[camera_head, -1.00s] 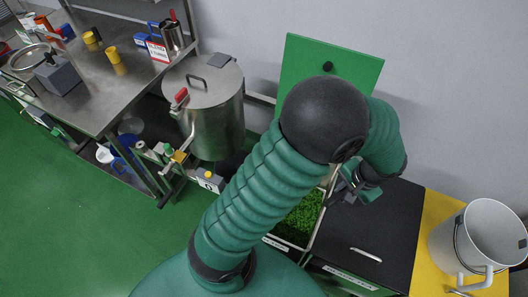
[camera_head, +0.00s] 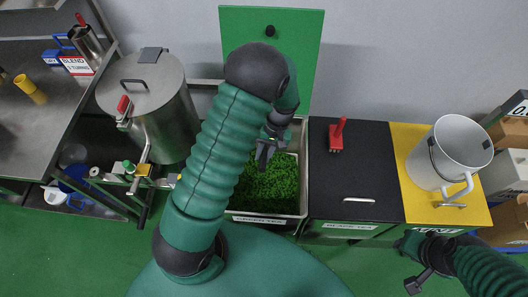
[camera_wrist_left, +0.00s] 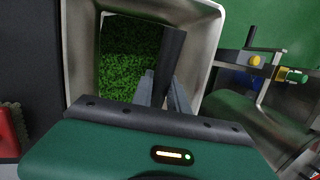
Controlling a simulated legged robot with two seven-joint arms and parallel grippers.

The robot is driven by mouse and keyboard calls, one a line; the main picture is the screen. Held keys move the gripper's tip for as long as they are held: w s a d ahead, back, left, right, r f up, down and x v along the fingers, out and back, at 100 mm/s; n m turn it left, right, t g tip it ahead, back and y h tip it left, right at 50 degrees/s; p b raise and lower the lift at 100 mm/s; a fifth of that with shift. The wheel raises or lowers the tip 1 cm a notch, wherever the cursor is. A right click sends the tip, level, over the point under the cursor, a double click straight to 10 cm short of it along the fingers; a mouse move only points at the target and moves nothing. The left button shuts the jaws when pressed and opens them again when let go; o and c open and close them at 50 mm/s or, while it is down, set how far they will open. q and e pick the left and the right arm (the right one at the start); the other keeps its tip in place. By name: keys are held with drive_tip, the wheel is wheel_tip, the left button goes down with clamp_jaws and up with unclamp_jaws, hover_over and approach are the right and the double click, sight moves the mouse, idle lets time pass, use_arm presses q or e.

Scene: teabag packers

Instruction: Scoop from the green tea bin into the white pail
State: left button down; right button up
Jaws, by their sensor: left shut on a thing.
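The green tea bin (camera_head: 302,165) is a steel-rimmed tub with bright green tea (camera_head: 270,185), beside the black lid; the wrist view shows the tea (camera_wrist_left: 125,75) too. My left gripper (camera_head: 266,150) is over the bin's back part. In the wrist view its fingers (camera_wrist_left: 163,90) are shut on a dark bar-like piece (camera_wrist_left: 172,55), perhaps a scoop handle; its far end is not clear. The white pail (camera_head: 428,165) stands upright on a yellow surface at the right, its inside looking empty. My right gripper (camera_head: 413,275) is low at the right, in front of the yellow surface; its jaws are unclear.
A red brush-like tool (camera_head: 337,138) lies on the black lid (camera_head: 355,175) between bin and pail. A green panel (camera_head: 290,40) stands open behind the bin. A steel pot (camera_head: 165,125) is left, boxes (camera_head: 508,170) far right.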

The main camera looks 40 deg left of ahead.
use_arm(q)
drive_tip(key=f+b, duration=1.5)
drive_tip(key=f, duration=0.2)
drive_tip(key=f+b, duration=1.5)
drive_tip(key=f, duration=0.3)
drive_tip(key=shift+s+a, duration=0.1)
drive_tip(key=shift+a, duration=0.1)
drive_tip(key=shift+r+p, duration=0.5)
drive_tip(key=shift+p, duration=0.3)
drive_tip(key=shift+f, duration=0.15)
